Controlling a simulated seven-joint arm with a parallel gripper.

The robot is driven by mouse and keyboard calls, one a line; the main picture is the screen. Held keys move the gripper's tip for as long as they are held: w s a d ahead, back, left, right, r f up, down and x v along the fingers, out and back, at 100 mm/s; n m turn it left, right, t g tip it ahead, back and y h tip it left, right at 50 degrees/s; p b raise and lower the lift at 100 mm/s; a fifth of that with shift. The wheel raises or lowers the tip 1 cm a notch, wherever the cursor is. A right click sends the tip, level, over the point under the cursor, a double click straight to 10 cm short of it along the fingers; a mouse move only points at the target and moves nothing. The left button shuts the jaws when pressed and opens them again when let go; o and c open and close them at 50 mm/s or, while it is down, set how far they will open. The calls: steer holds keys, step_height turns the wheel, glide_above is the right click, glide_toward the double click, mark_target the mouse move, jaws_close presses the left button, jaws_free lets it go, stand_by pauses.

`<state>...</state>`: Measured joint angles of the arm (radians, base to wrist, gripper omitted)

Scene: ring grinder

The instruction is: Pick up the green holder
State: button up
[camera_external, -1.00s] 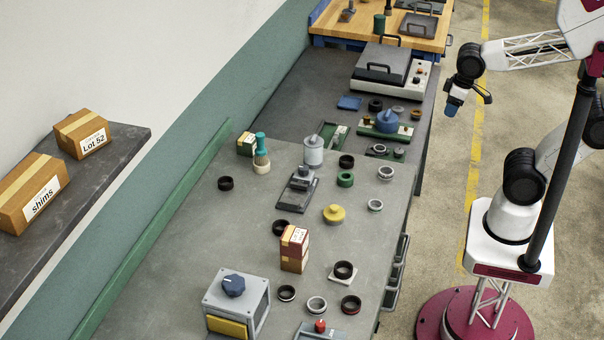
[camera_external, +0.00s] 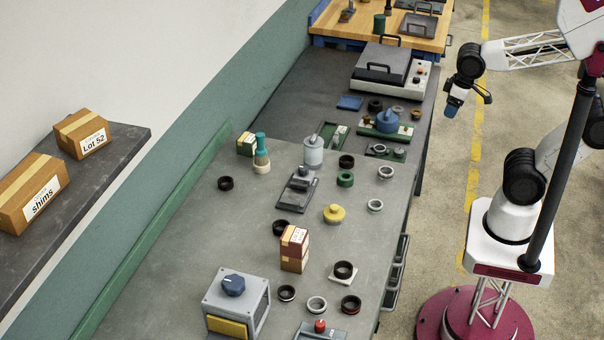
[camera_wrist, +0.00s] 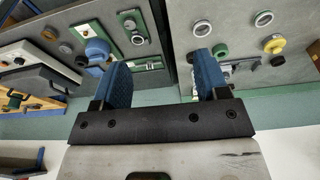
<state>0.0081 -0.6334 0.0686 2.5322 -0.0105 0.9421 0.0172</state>
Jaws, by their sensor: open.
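A small green ring-shaped piece (camera_external: 345,180) stands on the grey bench, between a black ring and a yellow knobbed piece. It fits the name green holder best, though I cannot be sure. It also shows in the wrist view (camera_wrist: 220,50), just above the right finger. My gripper (camera_external: 452,106) hangs over the floor to the right of the bench, well apart from the green piece. In the wrist view my gripper (camera_wrist: 163,80) has its two blue fingers spread, with nothing between them.
Around the green piece are a black ring (camera_external: 347,161), a pale ring (camera_external: 386,173), a yellow knobbed piece (camera_external: 334,214) and a grey cylinder (camera_external: 313,154). Green trays, one with a blue knobbed piece (camera_external: 387,121), lie farther back. A box stack (camera_external: 294,250) stands nearer.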

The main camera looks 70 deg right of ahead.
steer(key=o, duration=0.3)
steer(key=w+a+f+n+g+h, duration=0.2)
steer(key=w+f+n+h, duration=0.25)
steer(key=w+n, duration=0.35)
steer(key=n+t+h, duration=0.5)
steer(key=n+t, duration=0.4)
steer(key=n, duration=1)
glide_toward(346, 179)
steer(key=shift+w+d+f, duration=0.25)
steer(key=shift+w+d, duration=0.1)
steer(key=shift+d, duration=0.25)
steer(key=shift+w+d+f, duration=0.2)
steer(key=shift+w+d, duration=0.1)
steer(key=shift+d, duration=0.3)
steer(key=shift+w+d, duration=0.1)
